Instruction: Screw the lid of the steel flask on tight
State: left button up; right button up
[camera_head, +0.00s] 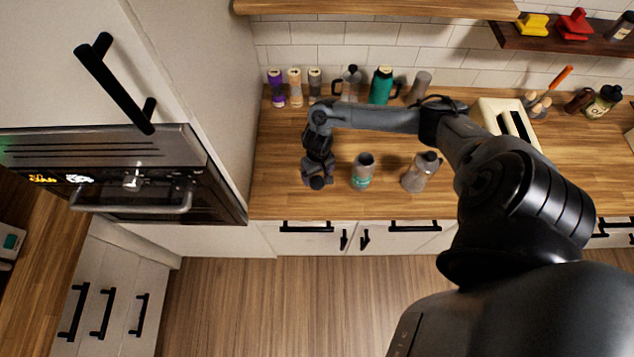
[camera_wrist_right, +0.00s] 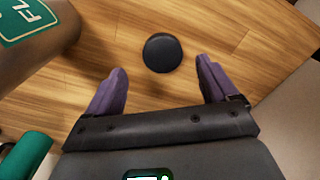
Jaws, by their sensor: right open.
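The steel flask (camera_head: 363,173) stands upright on the wooden counter, a grey cylinder with a teal label band and no lid on its mouth. In the right wrist view its side and green label (camera_wrist_right: 38,50) fill the upper left corner. A round black lid (camera_wrist_right: 162,52) lies flat on the wood in that view. My right gripper (camera_head: 317,180) is just left of the flask, pointing down. In the wrist view its purple fingers (camera_wrist_right: 160,78) are spread, with the lid ahead between them and nothing held. In the head view I cannot make out the lid near the gripper.
A grey moka pot (camera_head: 416,174) stands right of the flask. A teal bottle (camera_head: 381,87), spice jars (camera_head: 295,88) and other vessels line the back wall. A white toaster (camera_head: 508,122) stands at the right. The tall oven cabinet (camera_head: 205,80) bounds the counter on the left.

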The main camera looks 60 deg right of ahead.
aim_at(317, 181)
jog(key=shift+w+a+f, duration=0.1)
jog(key=shift+a+f, duration=0.05)
jog(key=shift+f, duration=2.15)
jog(key=c, duration=1.1)
